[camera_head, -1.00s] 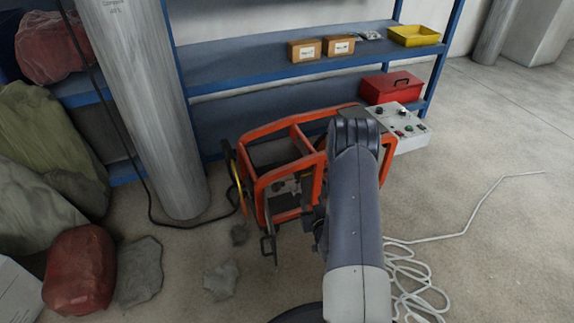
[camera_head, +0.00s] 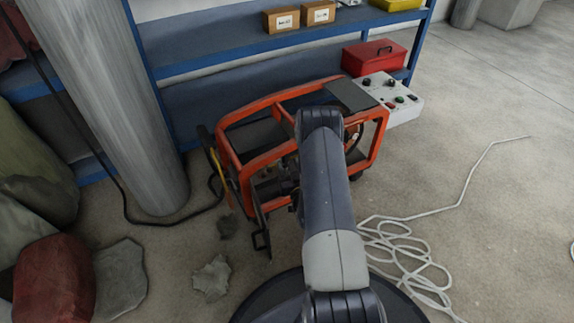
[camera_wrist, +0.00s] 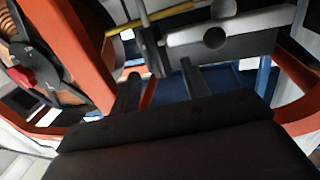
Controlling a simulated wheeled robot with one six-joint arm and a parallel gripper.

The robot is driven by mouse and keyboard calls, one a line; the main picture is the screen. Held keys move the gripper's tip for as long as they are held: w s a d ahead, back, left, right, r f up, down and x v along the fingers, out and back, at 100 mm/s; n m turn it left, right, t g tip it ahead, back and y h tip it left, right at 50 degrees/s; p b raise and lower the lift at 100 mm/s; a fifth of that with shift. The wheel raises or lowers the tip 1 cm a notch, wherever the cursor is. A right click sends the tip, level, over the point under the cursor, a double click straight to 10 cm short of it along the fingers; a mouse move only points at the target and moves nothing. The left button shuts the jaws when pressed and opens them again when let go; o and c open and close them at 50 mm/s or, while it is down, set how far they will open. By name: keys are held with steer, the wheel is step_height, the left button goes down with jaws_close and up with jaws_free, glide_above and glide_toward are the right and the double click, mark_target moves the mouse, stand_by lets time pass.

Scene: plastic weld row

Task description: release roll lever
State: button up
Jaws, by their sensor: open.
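The orange-framed machine (camera_head: 228,160) stands on the floor in front of the blue shelf. My gripper (camera_wrist: 157,76) shows its two dark fingers apart in the wrist view, with nothing between them; in the head view my arm hides most of it. Beyond the fingertips are a light grey bar (camera_wrist: 250,22) with a round dark end and a thin yellow bar (camera_wrist: 165,14). I cannot tell which part is the roll lever, nor whether a finger touches anything. A dark round part with a red knob (camera_wrist: 21,76) is at the left of the wrist view.
A grey control box (camera_head: 399,101) with knobs is at the machine's right end. A pale cable (camera_head: 400,262) lies coiled on the floor at the right. A grey column (camera_head: 130,130) and sacks (camera_head: 55,280) stand at the left.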

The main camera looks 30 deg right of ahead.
steer(key=shift+w+d, duration=0.2)
steer(key=shift+w, duration=0.95)
jaws_close()
